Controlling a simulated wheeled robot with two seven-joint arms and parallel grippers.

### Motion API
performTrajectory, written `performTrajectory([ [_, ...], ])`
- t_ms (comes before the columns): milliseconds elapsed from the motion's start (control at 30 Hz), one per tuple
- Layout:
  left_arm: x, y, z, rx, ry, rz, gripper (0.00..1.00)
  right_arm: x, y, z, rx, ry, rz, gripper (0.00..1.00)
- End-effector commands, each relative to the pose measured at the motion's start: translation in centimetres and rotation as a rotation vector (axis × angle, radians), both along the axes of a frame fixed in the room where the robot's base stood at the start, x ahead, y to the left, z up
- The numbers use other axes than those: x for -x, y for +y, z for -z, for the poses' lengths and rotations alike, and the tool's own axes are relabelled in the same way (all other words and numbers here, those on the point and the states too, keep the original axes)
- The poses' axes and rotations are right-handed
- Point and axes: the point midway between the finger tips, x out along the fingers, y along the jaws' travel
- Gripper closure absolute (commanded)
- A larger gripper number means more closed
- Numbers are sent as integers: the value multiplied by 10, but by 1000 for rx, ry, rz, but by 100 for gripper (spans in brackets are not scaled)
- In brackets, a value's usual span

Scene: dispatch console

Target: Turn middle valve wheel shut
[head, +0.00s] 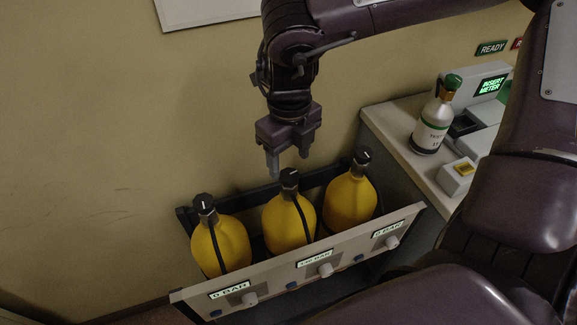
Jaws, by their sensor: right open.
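Three yellow cylinders stand side by side in a rack, each with a dark valve wheel bearing a white mark on top. The middle valve wheel (289,178) sits on the middle cylinder (283,224). The left valve wheel (203,204) and right valve wheel (363,156) top the other two. My right gripper (289,168) points down, open, just above or behind the middle wheel; I cannot tell whether they touch. Nothing shows between its fingers. My left gripper is not in view.
The rack's front panel (275,274) carries pale knobs and lit displays; the outer two appear to read 0 BAR. A counter (388,124) at right holds a white and green bottle (431,124), a device with an INSERT METER screen (491,85) and a yellow-button box (459,174). The wall is close behind.

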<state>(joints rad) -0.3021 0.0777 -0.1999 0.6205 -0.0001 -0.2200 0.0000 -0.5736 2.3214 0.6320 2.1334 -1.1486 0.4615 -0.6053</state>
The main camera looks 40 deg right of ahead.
Motion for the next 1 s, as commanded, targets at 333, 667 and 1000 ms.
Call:
performTrajectory([
  [333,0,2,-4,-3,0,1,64,0,0,37,-1,0,3,41],
  [667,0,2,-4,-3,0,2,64,0,0,38,-1,-2,3,50],
  [1000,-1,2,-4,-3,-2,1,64,0,0,38,0,-2,3,85],
])
